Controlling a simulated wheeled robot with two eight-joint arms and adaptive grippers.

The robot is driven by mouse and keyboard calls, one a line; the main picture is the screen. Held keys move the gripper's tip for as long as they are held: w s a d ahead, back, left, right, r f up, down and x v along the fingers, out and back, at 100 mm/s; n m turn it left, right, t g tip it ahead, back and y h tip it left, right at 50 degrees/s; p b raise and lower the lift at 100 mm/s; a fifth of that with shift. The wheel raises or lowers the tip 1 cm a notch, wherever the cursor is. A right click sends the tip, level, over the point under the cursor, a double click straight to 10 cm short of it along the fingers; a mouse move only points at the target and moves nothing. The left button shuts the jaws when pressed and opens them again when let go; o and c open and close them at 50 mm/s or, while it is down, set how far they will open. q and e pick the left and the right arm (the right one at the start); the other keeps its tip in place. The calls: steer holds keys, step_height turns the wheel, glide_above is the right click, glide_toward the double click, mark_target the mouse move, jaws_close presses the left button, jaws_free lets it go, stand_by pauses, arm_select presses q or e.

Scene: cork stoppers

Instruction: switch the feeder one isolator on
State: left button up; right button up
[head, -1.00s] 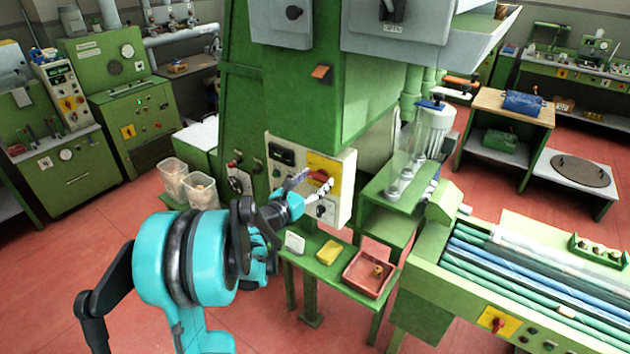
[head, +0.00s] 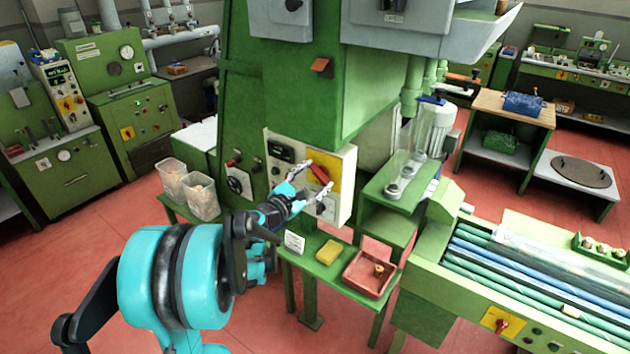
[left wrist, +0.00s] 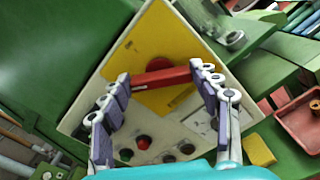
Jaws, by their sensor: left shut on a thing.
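The isolator's red handle (head: 320,173) sits on a yellow plate (head: 331,166) on the cream control panel (head: 344,200) of the green machine. In the head view the handle slants down to the right. My left gripper (head: 315,176) is at the panel with its fingers at the handle. In the left wrist view the red handle (left wrist: 162,77) spans between the two fingertips of my left gripper (left wrist: 160,76), which is shut on its ends. Any label on the plate is too small to read. My right gripper is out of view.
Push buttons (left wrist: 144,142) and a small white switch plate (left wrist: 200,122) are on the panel near the fingers. Below stands a green bench with a white card (head: 294,242), a yellow block (head: 329,252) and a red tray (head: 371,276). Clear bins (head: 202,197) stand left.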

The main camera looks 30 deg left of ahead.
arm_select(q)
steer(key=m+b, duration=0.1)
steer(key=m, duration=0.4)
steer(key=shift+f+m, duration=0.15)
steer(key=shift+m, duration=0.15)
steer(key=m+b, duration=0.1)
steer(key=m, duration=0.4)
steer(key=shift+d, duration=0.1)
steer(key=shift+m+b, duration=0.3)
steer(key=shift+m, duration=0.1)
steer(key=o, duration=1.2)
steer(key=shift+c, duration=0.2)
steer(key=shift+s, duration=0.15)
steer(key=s, duration=1.1)
steer(key=shift+s+a, duration=0.35)
steer(key=shift+a, duration=0.1)
